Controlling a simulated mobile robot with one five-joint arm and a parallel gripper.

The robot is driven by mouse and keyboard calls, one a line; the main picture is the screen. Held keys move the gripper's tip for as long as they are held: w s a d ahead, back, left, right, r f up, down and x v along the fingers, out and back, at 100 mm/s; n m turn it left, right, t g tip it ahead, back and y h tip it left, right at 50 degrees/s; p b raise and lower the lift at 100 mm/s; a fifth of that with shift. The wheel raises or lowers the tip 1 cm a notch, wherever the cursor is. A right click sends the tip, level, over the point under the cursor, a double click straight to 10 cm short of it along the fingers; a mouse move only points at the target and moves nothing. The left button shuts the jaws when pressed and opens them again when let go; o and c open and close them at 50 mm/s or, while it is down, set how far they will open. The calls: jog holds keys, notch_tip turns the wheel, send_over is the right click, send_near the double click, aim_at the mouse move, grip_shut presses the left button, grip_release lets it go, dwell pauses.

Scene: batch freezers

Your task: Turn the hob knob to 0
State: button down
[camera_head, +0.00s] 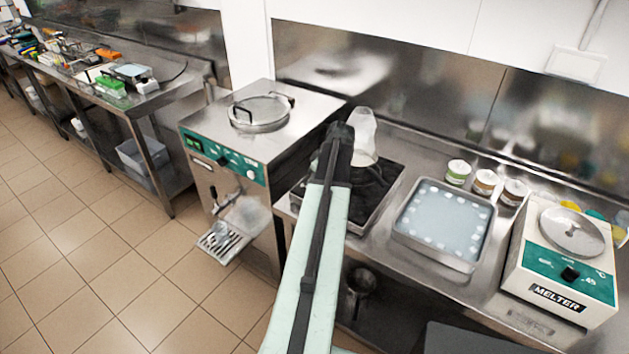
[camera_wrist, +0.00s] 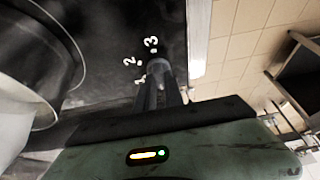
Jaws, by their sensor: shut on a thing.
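The hob (camera_head: 385,190) is a black-topped unit on the steel counter, partly covered by my arm in the head view. In the wrist view its dark top (camera_wrist: 110,20) carries the white figures 3, 2 and 1. The hob knob (camera_wrist: 159,67) is a small grey round piece beside these figures, close to the hob's edge. My gripper (camera_wrist: 160,80) is shut on the knob, with a finger on either side. The knob's pointer is hidden, so its setting cannot be read. In the head view, my arm hides the knob and fingertips.
A pot (camera_wrist: 40,60) stands on the hob close to my gripper. A whitish vessel (camera_head: 364,135) stands behind my arm. A batch freezer (camera_head: 225,165) is on the left. A steel tray (camera_head: 445,222), several jars (camera_head: 485,182) and a melter (camera_head: 560,260) are on the right.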

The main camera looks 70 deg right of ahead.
jog(key=shift+s, duration=0.15)
jog(key=c, duration=1.4)
grip_release()
jog(key=shift+s, duration=0.1)
jog(key=shift+c, duration=0.2)
jog(key=shift+r, duration=0.1)
jog(key=p+v, duration=0.7)
jog(key=shift+r, duration=0.25)
